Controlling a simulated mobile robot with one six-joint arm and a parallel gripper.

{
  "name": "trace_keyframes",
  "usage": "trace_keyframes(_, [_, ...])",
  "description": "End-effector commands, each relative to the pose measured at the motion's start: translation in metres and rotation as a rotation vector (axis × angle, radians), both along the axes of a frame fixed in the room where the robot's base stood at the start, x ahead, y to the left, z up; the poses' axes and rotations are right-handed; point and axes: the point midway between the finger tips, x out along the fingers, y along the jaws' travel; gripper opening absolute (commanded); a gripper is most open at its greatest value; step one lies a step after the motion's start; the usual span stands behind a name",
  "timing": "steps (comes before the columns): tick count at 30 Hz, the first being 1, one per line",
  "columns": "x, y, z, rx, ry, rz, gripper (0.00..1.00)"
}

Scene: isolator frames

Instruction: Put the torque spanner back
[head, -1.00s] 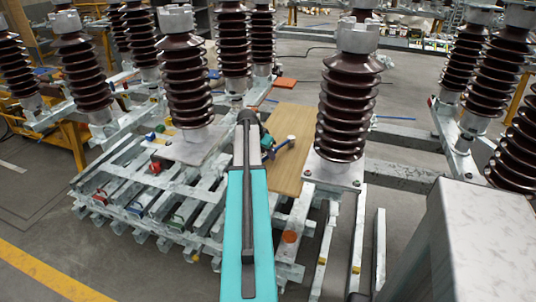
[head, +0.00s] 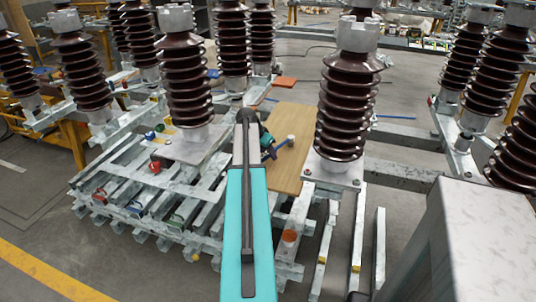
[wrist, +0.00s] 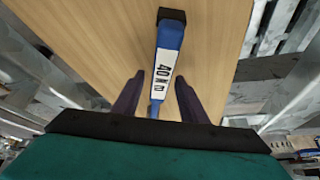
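The torque spanner (wrist: 168,52) is blue with a black end and a white label reading 40 N m. In the wrist view it lies over the wooden board (wrist: 95,35), its black end pointing away from me. My gripper (wrist: 160,82) is open, with one dark finger on each side of the spanner and visible gaps between. The spanner's near end passes down between the fingers and is hidden behind the gripper body.
Tall brown ribbed insulators stand close on both sides, one left (head: 187,75) and one right (head: 346,110) of the board. Galvanised steel beams (head: 150,205) lie below. A red item (head: 155,167) sits left of the board. An orange piece (head: 285,81) lies beyond it.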

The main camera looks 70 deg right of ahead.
Motion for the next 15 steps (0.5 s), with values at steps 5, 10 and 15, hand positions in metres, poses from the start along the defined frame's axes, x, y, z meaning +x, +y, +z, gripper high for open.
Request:
trace_keyframes(5, [0.002, 0.008, 0.015, -0.001, -0.001, 0.000, 0.39])
trace_keyframes(10, [0.006, 0.018, 0.035, -0.002, -0.001, 0.001, 0.39])
trace_keyframes(15, [0.010, 0.028, 0.056, -0.002, -0.001, 0.002, 0.39])
